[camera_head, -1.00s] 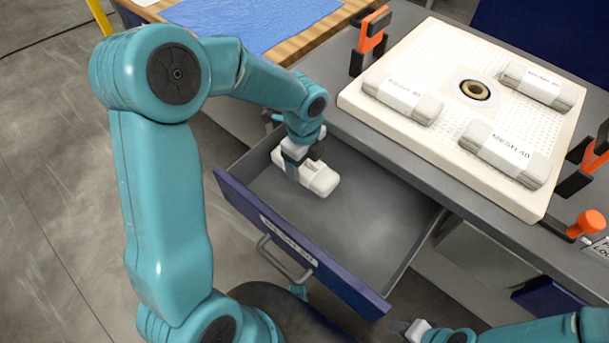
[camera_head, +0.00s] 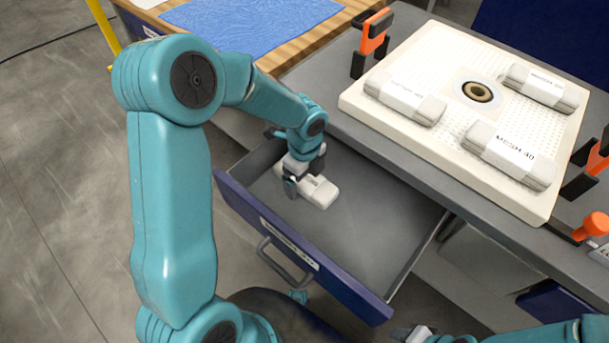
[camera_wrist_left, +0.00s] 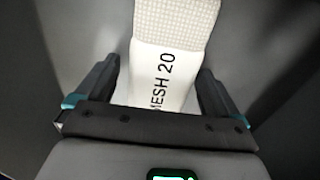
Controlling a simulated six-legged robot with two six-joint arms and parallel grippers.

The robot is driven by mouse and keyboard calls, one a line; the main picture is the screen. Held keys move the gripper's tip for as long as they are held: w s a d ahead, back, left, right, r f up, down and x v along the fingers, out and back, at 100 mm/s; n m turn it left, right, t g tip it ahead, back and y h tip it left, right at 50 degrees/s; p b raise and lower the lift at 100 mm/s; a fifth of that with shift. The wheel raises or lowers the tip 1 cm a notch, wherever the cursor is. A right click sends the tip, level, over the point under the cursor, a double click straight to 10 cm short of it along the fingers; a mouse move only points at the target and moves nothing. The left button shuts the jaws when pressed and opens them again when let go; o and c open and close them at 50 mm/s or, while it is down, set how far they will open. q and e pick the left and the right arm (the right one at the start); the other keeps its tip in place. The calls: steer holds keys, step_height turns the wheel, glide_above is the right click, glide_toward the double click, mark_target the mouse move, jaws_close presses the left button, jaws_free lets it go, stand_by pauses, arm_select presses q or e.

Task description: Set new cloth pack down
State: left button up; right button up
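A white cloth pack (camera_head: 320,192) lies in the open drawer (camera_head: 375,245), toward its left end. In the left wrist view the pack (camera_wrist_left: 165,75) shows a "MESH 20" label. My left gripper (camera_head: 305,184) is down in the drawer over the pack. Its fingers (camera_wrist_left: 158,80) stand on either side of the pack, with a gap visible on both sides, so it is open. Whether the pack lies fully flat on the drawer floor is partly hidden by the gripper. My right gripper (camera_head: 412,333) shows only in part at the bottom edge.
A pale perforated plate (camera_head: 450,145) on the grey bench carries several wrapped packs; one reads "MESH 40" (camera_head: 512,150). Orange-black clamps (camera_head: 372,42) stand at its edges. A blue cloth (camera_head: 250,22) lies on a wooden table behind. The drawer's right part is empty.

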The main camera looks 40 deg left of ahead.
arm_select(q)
steer(key=shift+w+r, duration=0.1)
steer(key=shift+r, duration=0.2)
step_height(320, 180, up, 12)
steer(key=p, duration=0.3)
steer(key=shift+f, duration=0.15)
